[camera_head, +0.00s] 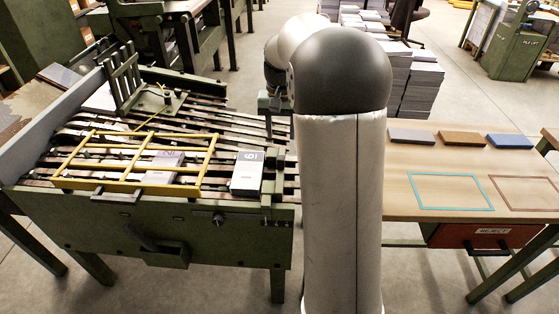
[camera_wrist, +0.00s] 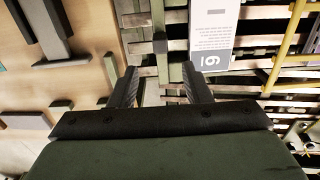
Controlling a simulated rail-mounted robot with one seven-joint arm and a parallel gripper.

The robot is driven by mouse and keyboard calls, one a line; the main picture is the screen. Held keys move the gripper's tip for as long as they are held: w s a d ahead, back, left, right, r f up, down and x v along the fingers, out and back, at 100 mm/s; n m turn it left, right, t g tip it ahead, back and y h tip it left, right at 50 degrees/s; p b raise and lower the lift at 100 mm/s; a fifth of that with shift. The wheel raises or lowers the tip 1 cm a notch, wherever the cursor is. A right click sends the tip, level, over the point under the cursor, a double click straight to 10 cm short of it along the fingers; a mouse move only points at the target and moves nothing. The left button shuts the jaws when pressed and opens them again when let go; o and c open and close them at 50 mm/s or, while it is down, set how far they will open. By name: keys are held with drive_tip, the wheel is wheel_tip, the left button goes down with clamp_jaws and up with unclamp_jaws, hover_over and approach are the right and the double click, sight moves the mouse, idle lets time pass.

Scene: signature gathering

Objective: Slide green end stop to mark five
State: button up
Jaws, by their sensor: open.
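A green block-like part (camera_head: 275,200), which looks like the end stop, sits at the right end of the slatted machine bed. My arm covers the area just right of it. In the wrist view my gripper (camera_wrist: 160,88) is open, with its two dark fingers apart and nothing clearly held. A narrow green bar with a small dark block (camera_wrist: 160,43) runs up the picture just beyond the gap between the fingertips. I cannot tell whether the fingers touch it. Mark numbers on a scale are not readable in either view.
A numbered grey-white booklet (camera_head: 247,172) lies on the slats left of the green part; it also shows beyond the right finger (camera_wrist: 212,40). A yellow frame (camera_head: 140,160) covers the bed's left. A wooden table (camera_head: 405,195) with coloured blocks stands right.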

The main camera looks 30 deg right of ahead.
sight(281, 158)
wheel_tip(281, 158, down, 10)
drive_tip(key=shift+f+b, duration=0.25)
drive_tip(key=shift+b, duration=0.35)
clamp_jaws()
